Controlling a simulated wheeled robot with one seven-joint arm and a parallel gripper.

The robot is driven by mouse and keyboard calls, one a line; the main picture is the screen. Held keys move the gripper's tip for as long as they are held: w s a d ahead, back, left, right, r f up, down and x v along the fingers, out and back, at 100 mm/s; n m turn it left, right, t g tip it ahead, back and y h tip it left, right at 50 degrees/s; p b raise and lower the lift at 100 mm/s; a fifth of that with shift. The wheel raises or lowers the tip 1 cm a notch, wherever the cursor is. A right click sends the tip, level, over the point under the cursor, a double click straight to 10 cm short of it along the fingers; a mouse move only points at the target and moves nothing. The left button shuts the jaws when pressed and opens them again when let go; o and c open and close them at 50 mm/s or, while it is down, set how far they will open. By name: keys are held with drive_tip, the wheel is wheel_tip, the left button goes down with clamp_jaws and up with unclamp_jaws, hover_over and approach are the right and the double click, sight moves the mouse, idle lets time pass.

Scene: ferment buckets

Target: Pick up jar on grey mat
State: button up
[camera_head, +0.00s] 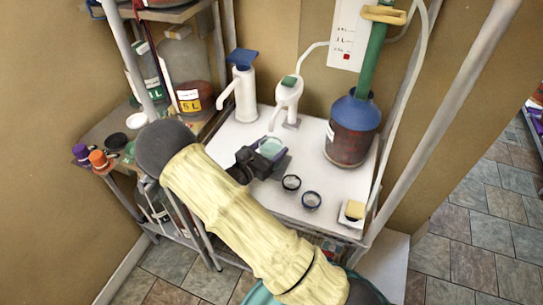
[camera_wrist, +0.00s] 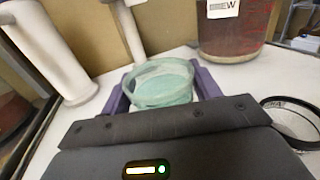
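The jar (camera_wrist: 160,88) is a pale green, see-through open vessel, upright in the wrist view; its rim also shows in the head view (camera_head: 270,147). My gripper (camera_wrist: 163,92) has its two purple fingers on either side of the jar, which fills most of the space between them. In the head view my gripper (camera_head: 265,155) is low over the white tabletop. Whether the fingers press on the jar or only stand around it I cannot tell. The jar's base is hidden by the gripper. I cannot make out the grey mat clearly.
Two white pump dispensers (camera_head: 241,92) (camera_head: 288,97) stand behind the jar. A blue-topped bucket of dark red liquid (camera_head: 351,130) is at right. A frame post (camera_head: 440,120) rises at right.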

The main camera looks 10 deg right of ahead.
sight(269, 142)
drive_tip(key=c, duration=0.6)
drive_tip(key=shift+r, duration=0.15)
drive_tip(key=shift+r, duration=0.5)
drive_tip(key=shift+s+a+r+b, duration=0.15)
drive_tip(key=shift+a+r+b, duration=0.15)
drive_tip(key=shift+r, duration=0.25)
drive_tip(key=shift+s+a+r+b, duration=0.1)
drive_tip(key=shift+a+r+b, duration=0.05)
drive_tip(key=shift+r+b, duration=0.3)
drive_tip(key=b+v, duration=0.2)
drive_tip(key=v, duration=1.5)
drive_tip(key=shift+r, duration=0.2)
